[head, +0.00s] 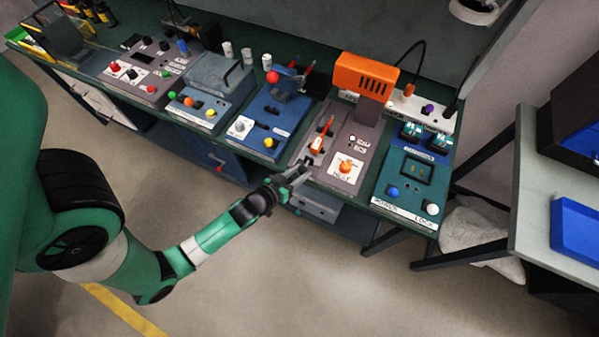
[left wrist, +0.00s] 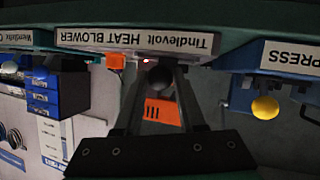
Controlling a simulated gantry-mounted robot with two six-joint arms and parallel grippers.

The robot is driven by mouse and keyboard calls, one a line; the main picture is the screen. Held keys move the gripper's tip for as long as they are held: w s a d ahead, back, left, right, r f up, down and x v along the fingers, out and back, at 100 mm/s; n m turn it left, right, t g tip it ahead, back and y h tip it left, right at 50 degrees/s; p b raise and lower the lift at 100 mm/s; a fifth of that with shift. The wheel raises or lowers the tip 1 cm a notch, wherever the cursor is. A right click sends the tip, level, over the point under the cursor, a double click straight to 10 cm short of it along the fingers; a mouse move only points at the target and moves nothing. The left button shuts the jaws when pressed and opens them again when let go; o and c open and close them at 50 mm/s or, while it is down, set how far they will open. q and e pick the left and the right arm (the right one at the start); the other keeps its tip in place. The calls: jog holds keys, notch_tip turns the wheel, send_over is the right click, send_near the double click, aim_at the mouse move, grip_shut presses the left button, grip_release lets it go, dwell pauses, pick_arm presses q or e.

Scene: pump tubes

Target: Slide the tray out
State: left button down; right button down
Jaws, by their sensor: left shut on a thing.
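The heat blower station, a grey panel (head: 347,172) with an orange slotted hood (head: 366,76), stands toward the right of the bench. My left gripper (head: 291,178) is at the front edge of this station. In the left wrist view its fingers close on a dark round knob (left wrist: 160,76), just beside the label reading "HEAT BLOWER" (left wrist: 137,41). The orange hood also shows between the fingers (left wrist: 163,111). I cannot clearly make out the tray itself; the gripper covers that spot in the head view. My right gripper is not in view.
A blue press station (head: 268,127) stands left of the blower, and a blue-green power and lock panel (head: 408,178) stands right. A grey box (head: 316,207) hangs below the bench edge near the gripper. The floor (head: 300,280) in front is clear. A side table (head: 530,215) stands right.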

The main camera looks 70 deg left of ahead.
pick_arm(q)
jog(key=shift+w+a, duration=0.1)
jog(key=shift+a, duration=0.05)
jog(key=c, duration=0.5)
grip_release()
jog(key=shift+w, duration=0.1)
jog(key=v, duration=0.5)
jog(key=shift+s, duration=0.25)
jog(key=b+v, duration=0.2)
jog(key=v, duration=0.4)
jog(key=shift+r, duration=0.15)
